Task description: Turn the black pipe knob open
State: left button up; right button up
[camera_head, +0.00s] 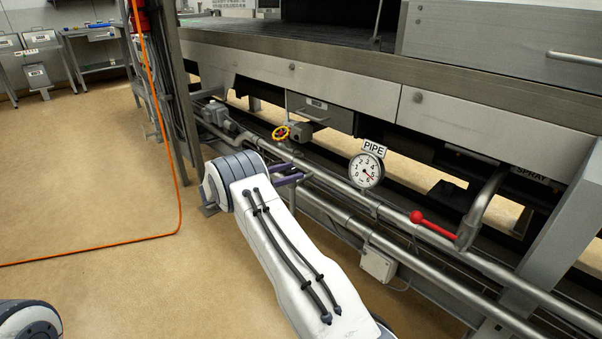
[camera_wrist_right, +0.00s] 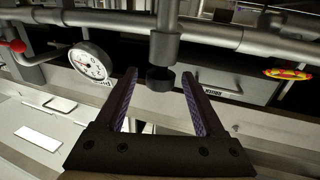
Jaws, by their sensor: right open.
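The black pipe knob (camera_wrist_right: 160,84) is a short dark cylinder at the end of a grey stem in the right wrist view. My right gripper (camera_wrist_right: 159,73) is open, with one dark purple finger on each side of the knob and visible gaps between. In the head view the right gripper (camera_head: 290,176) reaches the pipes left of the PIPE gauge; I cannot make out the knob there. The PIPE gauge (camera_head: 366,170) is a round white dial, also in the right wrist view (camera_wrist_right: 90,62). My left gripper is not in view.
Long grey pipes (camera_head: 340,190) run under the machine. A grey junction box (camera_head: 379,264) hangs below. An orange cable (camera_head: 181,200) crosses the open floor.

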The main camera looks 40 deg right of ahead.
jog(key=shift+s+d+b, duration=0.2)
jog(key=shift+d, duration=0.85)
jog(key=shift+s+d+b, duration=0.15)
jog(key=shift+d, duration=0.85)
